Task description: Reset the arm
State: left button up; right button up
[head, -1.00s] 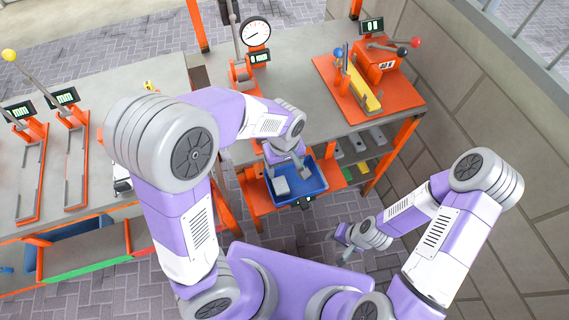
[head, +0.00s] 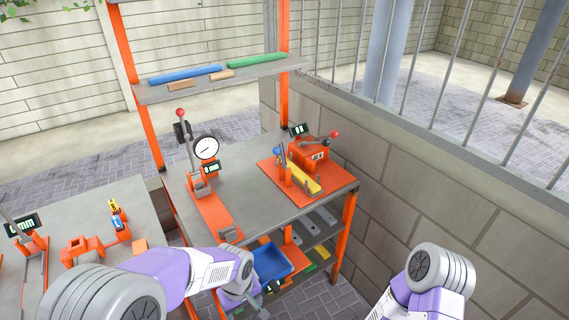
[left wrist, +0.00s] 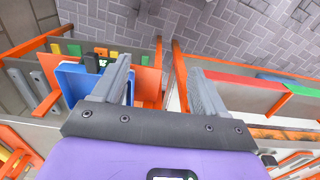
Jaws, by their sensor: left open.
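My left arm comes in from the lower left in the head view. Its gripper (head: 262,300) points down beside the front of the blue bin (head: 272,262), partly cut by the bottom edge. In the left wrist view the two grey fingers (left wrist: 160,85) are spread wide with nothing between them. The blue bin shows there beside and behind the left finger (left wrist: 72,82). My right arm shows only its elbow at the lower right of the head view; its gripper is out of frame.
A workbench (head: 245,205) carries a dial gauge press (head: 205,150) and an orange test fixture (head: 305,165) with a yellow bar. An upper shelf (head: 215,80) holds coloured strips. A side table (head: 140,222) stands left. A block wall (head: 400,190) bounds the right.

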pick_arm(q)
jog(key=s+f+m+h, duration=0.2)
jog(key=s+f, duration=0.2)
jog(key=f, duration=0.7)
jog(key=s+f+m+h, duration=0.1)
jog(key=s+f, duration=0.3)
jog(key=f, duration=0.7)
jog(key=shift+s+d+m+t+h, duration=0.15)
jog(key=shift+d+m+t+h, duration=0.15)
jog(key=shift+d+m+h, duration=0.15)
jog(key=shift+a, duration=0.1)
